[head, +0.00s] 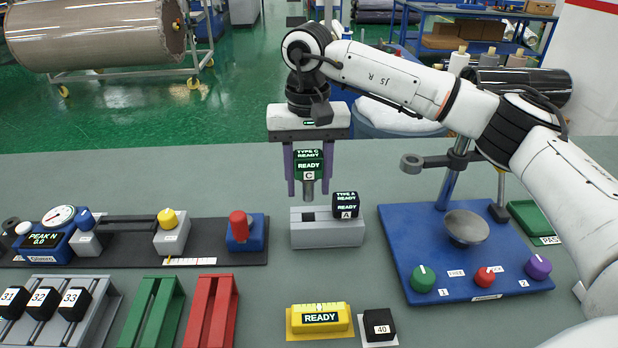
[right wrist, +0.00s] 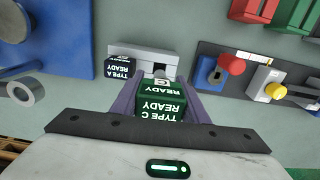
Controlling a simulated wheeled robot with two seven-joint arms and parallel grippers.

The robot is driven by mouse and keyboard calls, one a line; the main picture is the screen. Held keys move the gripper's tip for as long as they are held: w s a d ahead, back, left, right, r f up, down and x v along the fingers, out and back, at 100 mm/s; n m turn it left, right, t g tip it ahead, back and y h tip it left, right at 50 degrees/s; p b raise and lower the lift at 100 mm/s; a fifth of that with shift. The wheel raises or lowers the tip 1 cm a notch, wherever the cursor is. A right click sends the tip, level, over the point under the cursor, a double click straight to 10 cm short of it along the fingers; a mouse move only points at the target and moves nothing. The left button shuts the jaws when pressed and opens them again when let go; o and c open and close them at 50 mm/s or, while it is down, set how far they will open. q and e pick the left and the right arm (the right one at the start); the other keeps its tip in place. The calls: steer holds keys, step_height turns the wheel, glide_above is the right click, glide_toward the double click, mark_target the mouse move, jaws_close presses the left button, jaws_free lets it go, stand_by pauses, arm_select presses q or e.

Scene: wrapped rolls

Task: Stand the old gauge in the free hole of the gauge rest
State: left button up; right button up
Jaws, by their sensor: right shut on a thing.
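My right gripper (head: 308,188) is shut on a green gauge (head: 308,165) marked TYPE C READY, its grey stem pointing down. The held gauge also shows in the right wrist view (right wrist: 163,103). The grey gauge rest (head: 327,234) is a low block on the table. A black gauge (head: 345,205) marked TYPE A READY stands at its right end. A dark hole shows in the rest's top left of that gauge. The held stem is over this left part; whether its tip touches the rest I cannot tell. My left gripper is out of view.
A blue panel (head: 420,292) with a post and knobs stands to the right. A dark rail (head: 230,254) with a dial and a red-topped block lies left. A yellow READY box (head: 319,321) and a black block (head: 379,325) are in front.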

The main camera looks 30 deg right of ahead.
mark_target(308, 196)
steer(key=shift+w+d+r, duration=0.15)
steer(key=shift+w+r, duration=0.05)
steer(key=shift+w, duration=0.15)
steer(key=shift+r, duration=0.1)
steer(key=shift+f+b, duration=1.35)
steer(key=shift+f, duration=1.2)
steer(key=shift+f, duration=0.2)
steer(key=shift+f+b, duration=0.6)
steer(key=shift+f, duration=0.35)
steer(key=shift+r+p, duration=0.85)
steer(key=shift+r, duration=0.3)
